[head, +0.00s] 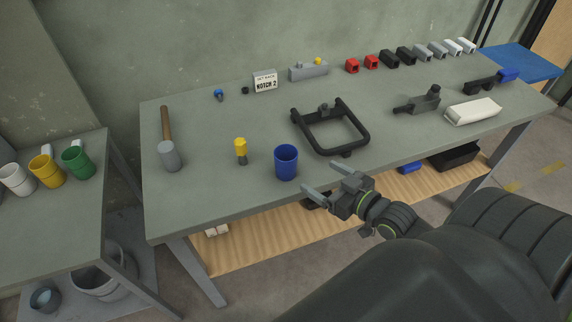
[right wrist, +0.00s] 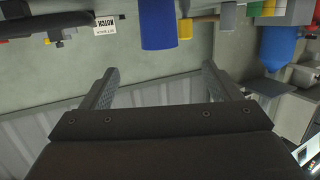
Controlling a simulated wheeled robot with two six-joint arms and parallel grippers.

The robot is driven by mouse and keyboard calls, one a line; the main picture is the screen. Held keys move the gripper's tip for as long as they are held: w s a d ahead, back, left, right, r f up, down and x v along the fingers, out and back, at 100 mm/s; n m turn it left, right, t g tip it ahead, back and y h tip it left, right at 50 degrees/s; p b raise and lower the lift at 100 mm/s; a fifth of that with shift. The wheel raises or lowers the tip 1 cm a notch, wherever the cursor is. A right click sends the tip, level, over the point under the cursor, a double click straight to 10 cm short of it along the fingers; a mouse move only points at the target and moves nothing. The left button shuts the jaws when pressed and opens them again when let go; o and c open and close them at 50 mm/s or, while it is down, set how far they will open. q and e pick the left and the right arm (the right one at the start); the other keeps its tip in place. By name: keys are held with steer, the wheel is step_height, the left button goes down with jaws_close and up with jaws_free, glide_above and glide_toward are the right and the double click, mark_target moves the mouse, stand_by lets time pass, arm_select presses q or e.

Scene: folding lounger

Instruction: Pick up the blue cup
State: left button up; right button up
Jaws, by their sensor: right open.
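The blue cup (head: 286,162) stands upright near the front edge of the grey workbench (head: 215,192) in the head view. It also shows at the top middle of the right wrist view (right wrist: 158,25), beyond the fingertips. My right gripper (head: 322,180) is open and empty, just to the right of the cup and by the bench's front edge. In the right wrist view its two fingers (right wrist: 160,75) are spread apart with nothing between them. The cup is apart from the fingers. My left gripper does not show in either view.
A yellow-topped piece (head: 241,148) and a mallet (head: 170,155) lie left of the cup. A black frame (head: 350,142) lies behind my right gripper. White, yellow and green cups (head: 78,163) stand on a side table at left. Bench space around the cup's front is clear.

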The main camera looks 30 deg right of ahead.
mark_target(294, 161)
steer(key=x, duration=1)
steer(key=shift+f, duration=0.1)
steer(key=shift+p+x, duration=0.35)
steer(key=shift+x, duration=2.55)
steer(key=shift+d, duration=0.1)
steer(key=c, duration=1)
steer(key=shift+r, duration=0.2)
steer(key=shift+c, duration=0.2)
